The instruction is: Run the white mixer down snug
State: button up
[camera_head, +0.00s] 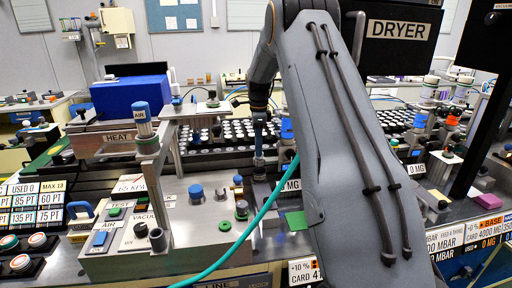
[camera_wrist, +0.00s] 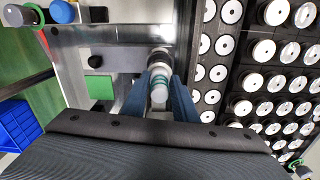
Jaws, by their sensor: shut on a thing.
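My gripper (camera_wrist: 160,97) shows in the wrist view with its two blue fingers closed on the sides of a small white cylinder (camera_wrist: 159,92), which I take to be the white mixer. Teal bands (camera_wrist: 158,80) ring it. A dark round part with a pale collar (camera_wrist: 159,58) lies just beyond it, in line with it; I cannot tell whether the two touch. In the head view my gripper (camera_head: 259,150) points down over the bench, left of my arm, with a small pale piece at its tip. The contact below it is too small to make out.
Racks of white-topped round parts (camera_wrist: 279,52) fill the right of the wrist view. In the head view a grey fixture with blue and green knobs (camera_head: 175,220) stands left of my gripper. A teal hose (camera_head: 262,215) crosses in front.

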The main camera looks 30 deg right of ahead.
jog(key=shift+w+r, duration=0.15)
jog(key=shift+w, duration=0.05)
jog(key=shift+m, duration=0.9)
jog(key=shift+d+m, duration=0.1)
jog(key=shift+m, duration=0.7)
jog(key=o, duration=0.6)
jog(key=shift+d, duration=0.1)
jog(key=shift+s+f+n, duration=0.1)
jog(key=shift+f+n, duration=0.1)
jog(key=shift+n, duration=0.7)
